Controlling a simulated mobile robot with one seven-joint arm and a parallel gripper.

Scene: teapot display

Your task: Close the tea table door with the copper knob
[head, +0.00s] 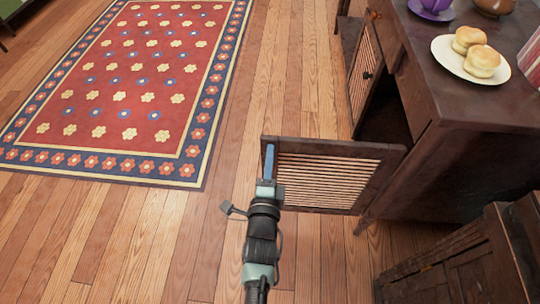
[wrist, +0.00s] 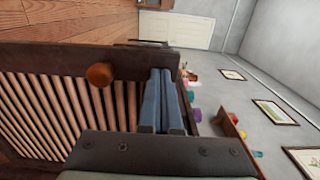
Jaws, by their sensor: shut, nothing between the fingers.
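The tea table (head: 450,100) is dark wood and stands at the right in the head view. Its near slatted door (head: 330,178) stands wide open, sticking out to the left from the cabinet front. In the wrist view the door's slats (wrist: 45,110) fill the left side. The round copper knob (wrist: 99,74) is on the door frame, left of my fingers; I cannot make it out in the head view. My gripper (head: 269,160) is shut and empty at the door's free edge. Its blue fingers (wrist: 168,80) appear beside the frame in the wrist view; contact is unclear.
A second slatted door (head: 363,70) with a dark knob is farther back. A plate of buns (head: 452,68) and a purple cup (head: 435,8) sit on the tabletop. A dark wooden piece (head: 470,265) stands at the near right. Floor and red rug (head: 150,60) are clear at left.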

